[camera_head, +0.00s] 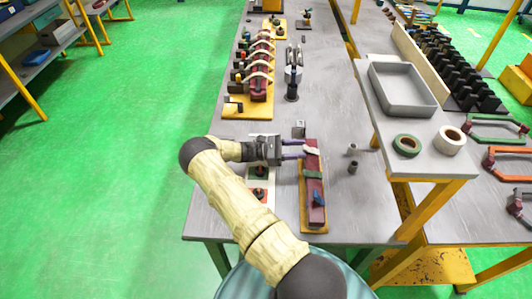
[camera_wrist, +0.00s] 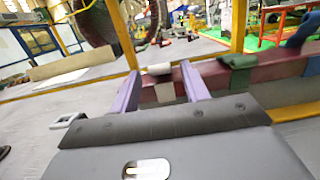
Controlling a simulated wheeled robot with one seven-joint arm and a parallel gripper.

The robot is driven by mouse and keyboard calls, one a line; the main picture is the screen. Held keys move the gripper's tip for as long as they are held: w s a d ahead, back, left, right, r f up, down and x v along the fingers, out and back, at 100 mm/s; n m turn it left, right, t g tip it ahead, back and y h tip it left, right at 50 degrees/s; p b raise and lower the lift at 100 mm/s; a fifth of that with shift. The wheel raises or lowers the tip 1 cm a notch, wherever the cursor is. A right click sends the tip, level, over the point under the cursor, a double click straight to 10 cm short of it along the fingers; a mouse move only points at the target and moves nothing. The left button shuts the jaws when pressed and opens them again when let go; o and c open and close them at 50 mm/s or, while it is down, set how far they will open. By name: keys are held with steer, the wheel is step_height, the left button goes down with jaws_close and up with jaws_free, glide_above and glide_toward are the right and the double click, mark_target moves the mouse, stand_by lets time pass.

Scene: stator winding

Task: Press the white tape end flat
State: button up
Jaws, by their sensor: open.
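A dark red bar (camera_head: 316,185) lies lengthwise on a yellow-edged base (camera_head: 306,211) on the grey bench. A white tape end (camera_head: 311,150) sits on top of the bar near its far end. In the wrist view the white tape end (camera_wrist: 158,69) looks like a short raised roll, with a pale strip (camera_wrist: 165,92) below it on the bar's side. My gripper (camera_head: 304,148) reaches in from the left, open, its purple fingers at the bar beside the tape. In the wrist view its fingertips (camera_wrist: 160,80) stand either side of the tape; contact is unclear.
A green wrap (camera_wrist: 236,72) and a blue piece (camera_head: 318,199) are on the same bar. Small grey cylinders (camera_head: 352,167) stand to the right. Tape rolls (camera_head: 407,145) and a grey tray (camera_head: 402,88) are on the raised shelf. Several similar bars (camera_head: 258,70) stand farther back.

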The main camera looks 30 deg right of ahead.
steer(key=b+v, duration=0.5)
steer(key=v, duration=0.7)
steer(key=shift+w+a+f, duration=0.15)
steer(key=shift+w+a, duration=0.05)
steer(key=shift+a, duration=0.1)
steer(key=shift+w+a, duration=0.15)
steer(key=shift+a, duration=0.2)
